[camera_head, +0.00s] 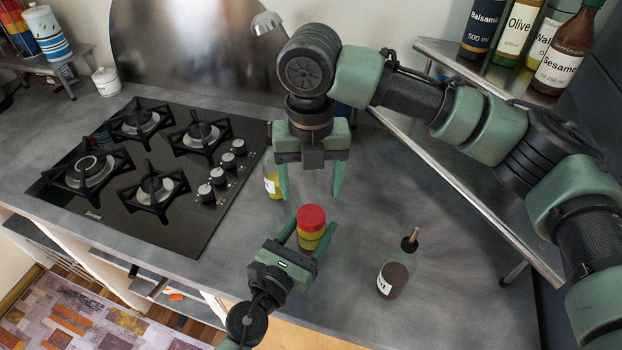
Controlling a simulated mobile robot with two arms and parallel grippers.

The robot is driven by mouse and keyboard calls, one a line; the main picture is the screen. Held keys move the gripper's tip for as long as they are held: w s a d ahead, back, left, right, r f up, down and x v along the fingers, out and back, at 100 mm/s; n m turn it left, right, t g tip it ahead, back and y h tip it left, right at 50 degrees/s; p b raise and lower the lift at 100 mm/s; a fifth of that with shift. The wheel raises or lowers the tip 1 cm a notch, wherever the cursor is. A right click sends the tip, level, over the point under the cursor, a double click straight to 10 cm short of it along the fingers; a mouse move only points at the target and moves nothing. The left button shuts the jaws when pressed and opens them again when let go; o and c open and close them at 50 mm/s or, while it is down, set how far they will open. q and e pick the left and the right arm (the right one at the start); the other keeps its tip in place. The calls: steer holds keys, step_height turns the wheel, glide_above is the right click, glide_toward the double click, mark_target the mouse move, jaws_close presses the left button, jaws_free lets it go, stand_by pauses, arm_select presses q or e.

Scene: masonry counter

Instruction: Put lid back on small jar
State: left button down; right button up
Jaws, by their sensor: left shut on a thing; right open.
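The small jar (309,239) stands on the counter with yellow contents showing. The red lid (311,217) is at its top; I cannot tell whether it is fully seated. My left gripper (305,238) is shut on the jar from the near side, its fingers around the body. My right gripper (311,190) is open and empty, pointing down just behind and above the lid, with its two fingers apart and not touching it.
A dark sauce bottle (393,278) stands to the right of the jar. A yellow bottle (271,184) is partly hidden behind my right gripper. The gas hob (150,170) is at left. A metal shelf (470,180) with several bottles is at right.

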mark_target(311, 214)
step_height(311, 214, down, 7)
steer(key=shift+f, duration=0.1)
stand_by(0.3)
